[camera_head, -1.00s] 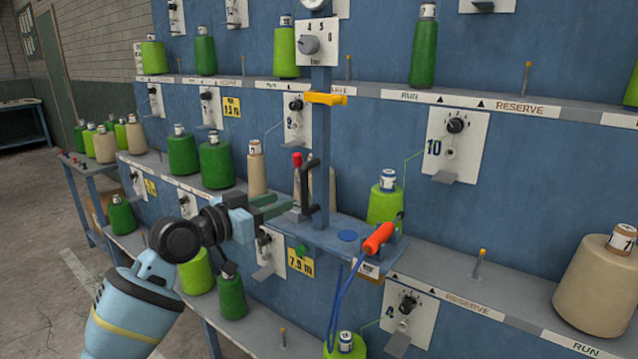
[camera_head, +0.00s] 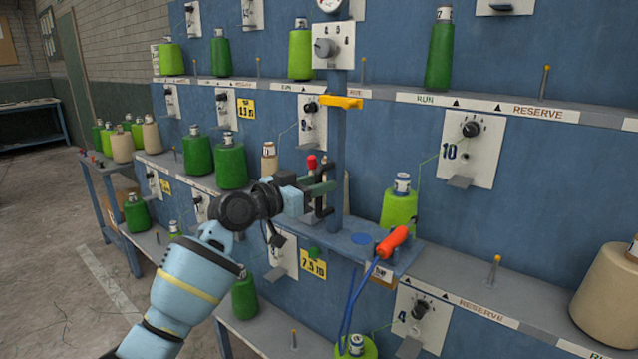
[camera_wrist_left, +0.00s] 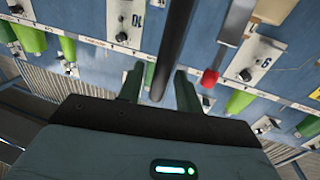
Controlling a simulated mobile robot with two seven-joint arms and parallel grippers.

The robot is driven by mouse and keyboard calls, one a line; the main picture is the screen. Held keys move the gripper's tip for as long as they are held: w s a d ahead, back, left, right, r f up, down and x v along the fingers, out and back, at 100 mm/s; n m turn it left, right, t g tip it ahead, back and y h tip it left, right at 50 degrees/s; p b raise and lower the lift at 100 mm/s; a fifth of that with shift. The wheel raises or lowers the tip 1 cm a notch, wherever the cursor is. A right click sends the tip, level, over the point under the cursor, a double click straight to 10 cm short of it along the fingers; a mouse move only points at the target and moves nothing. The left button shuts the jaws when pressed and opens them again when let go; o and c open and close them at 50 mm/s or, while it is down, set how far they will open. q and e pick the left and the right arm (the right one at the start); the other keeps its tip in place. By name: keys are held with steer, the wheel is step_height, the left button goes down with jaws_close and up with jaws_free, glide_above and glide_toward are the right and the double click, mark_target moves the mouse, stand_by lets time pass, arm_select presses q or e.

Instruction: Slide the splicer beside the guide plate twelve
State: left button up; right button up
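The splicer is a blue carriage with a post (camera_head: 337,150), a gauge plate on top, a red-tipped lever and a black upright handle (camera_head: 322,190). It stands at the yarn rack's middle ledge. My left gripper (camera_head: 321,188) is at the handle. In the left wrist view its green fingers (camera_wrist_left: 159,90) are apart, with the black handle bar (camera_wrist_left: 170,45) between them and gaps on both sides. The red lever tip (camera_wrist_left: 210,78) is right of the fingers. Guide plate 10 (camera_head: 472,150) is right of the splicer. I cannot read a twelve on any plate. My right gripper is not in view.
Green and beige yarn cones stand along the ledges, with a light green cone (camera_head: 399,208) close right of the splicer. An orange hand tool (camera_head: 392,241) with a blue hose is on the carriage. Thin pegs (camera_head: 493,270) rise from the ledges. Floor is open at left.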

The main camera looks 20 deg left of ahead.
arm_select(q)
steer(key=shift+w+d, duration=0.2)
steer(key=shift+w, duration=0.15)
jaws_close()
stand_by(0.3)
